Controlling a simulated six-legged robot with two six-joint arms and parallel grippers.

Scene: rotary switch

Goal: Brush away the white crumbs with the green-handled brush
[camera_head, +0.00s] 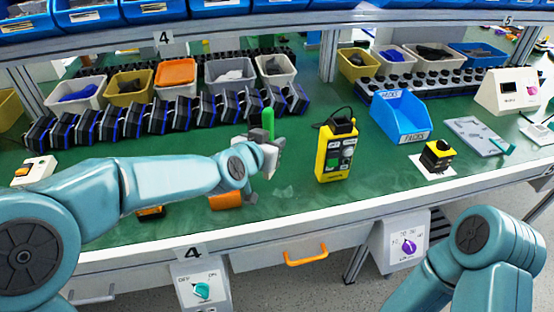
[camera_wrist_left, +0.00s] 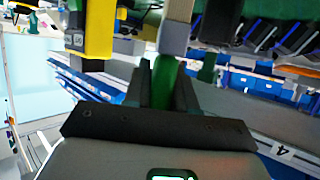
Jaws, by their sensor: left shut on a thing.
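The green-handled brush stands roughly upright in my left gripper (camera_head: 266,150). Its green handle (camera_head: 268,122) sticks up above the fingers in the head view. In the left wrist view the green handle (camera_wrist_left: 163,78) sits between the two dark fingers, with a pale beige part (camera_wrist_left: 178,36) beyond it. My left gripper is shut on the brush above the green bench top. The brush's lower end is not clear in the head view. Faint whitish crumbs (camera_head: 286,191) lie on the bench, below and slightly right of the gripper. My right gripper is out of view.
A yellow handheld device (camera_head: 337,150) stands just right of the gripper. An orange block (camera_head: 226,199) lies below my left wrist. A blue bin (camera_head: 400,117) and a yellow-black button box (camera_head: 437,156) are further right. Dark blue-edged units (camera_head: 160,115) line the back.

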